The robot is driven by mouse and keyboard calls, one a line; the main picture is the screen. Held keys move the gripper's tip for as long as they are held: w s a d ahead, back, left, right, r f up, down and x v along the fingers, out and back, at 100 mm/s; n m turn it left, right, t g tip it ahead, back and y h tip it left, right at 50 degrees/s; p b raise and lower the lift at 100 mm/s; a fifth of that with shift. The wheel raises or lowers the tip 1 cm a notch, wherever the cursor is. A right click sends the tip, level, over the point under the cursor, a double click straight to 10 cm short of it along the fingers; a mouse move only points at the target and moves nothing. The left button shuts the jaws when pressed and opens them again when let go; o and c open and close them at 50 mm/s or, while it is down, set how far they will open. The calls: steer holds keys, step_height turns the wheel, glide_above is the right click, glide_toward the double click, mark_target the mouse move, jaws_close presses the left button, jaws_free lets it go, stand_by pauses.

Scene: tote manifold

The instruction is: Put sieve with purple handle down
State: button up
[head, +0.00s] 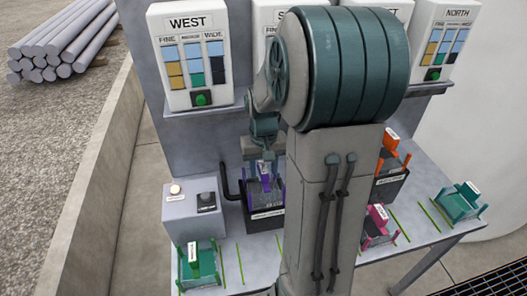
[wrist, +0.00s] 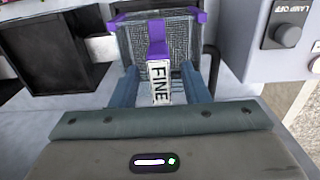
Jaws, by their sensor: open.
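The sieve with purple handle (wrist: 158,40) has a grey mesh body, purple corners and a tag reading FINE. In the head view the sieve (head: 266,186) is at the black holder (head: 265,219) on the bench, partly hidden by my gripper. My gripper (head: 263,162) is above it, pointing down. In the wrist view the open fingers of my gripper (wrist: 162,90) stand on either side of the tagged handle. I cannot tell whether they touch it, or how fully the sieve is seated.
A grey control box (head: 190,208) stands left of the holder. A green sieve (head: 198,266) is at front left. Pink (head: 378,226), orange (head: 392,150) and green (head: 458,204) sieves are to the right. The WEST panel (head: 191,58) rises behind. My arm hides the bench middle.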

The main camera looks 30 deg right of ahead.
step_height(320, 180, up, 7)
steer(key=shift+s+a+r, duration=0.15)
steer(key=shift+a+r, duration=0.1)
steer(key=s+a+r+n+t, duration=0.1)
steer(key=s+a+n+t, duration=0.2)
steer(key=s+a, duration=0.8)
steer(key=shift+s+a+r, duration=0.3)
steer(key=shift+s, duration=0.5)
